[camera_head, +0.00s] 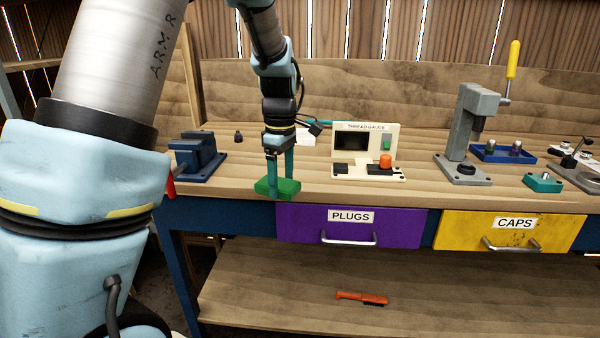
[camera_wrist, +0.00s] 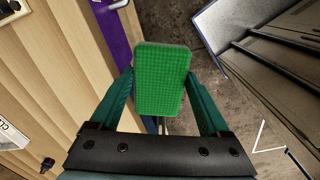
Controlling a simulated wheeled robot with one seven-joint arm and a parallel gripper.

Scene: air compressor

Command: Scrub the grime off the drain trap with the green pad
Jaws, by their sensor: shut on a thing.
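The green pad (camera_head: 277,187) is held between the two teal fingers of my gripper (camera_head: 280,184), near the front edge of the workbench and left of the thread gauge. In the wrist view the pad (camera_wrist: 161,80) sits upright between the fingers (camera_wrist: 160,88), its broad textured face toward the camera. My gripper is shut on it. I cannot make out the drain trap in either view.
The workbench (camera_head: 420,187) carries a blue vise (camera_head: 199,157), a thread gauge (camera_head: 366,150), a grey press (camera_head: 466,135) and a blue tray (camera_head: 505,153). Below are the purple PLUGS drawer (camera_head: 300,226) and yellow CAPS drawer (camera_head: 460,230). A red brush (camera_head: 362,298) lies on the lower shelf (camera_head: 270,285).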

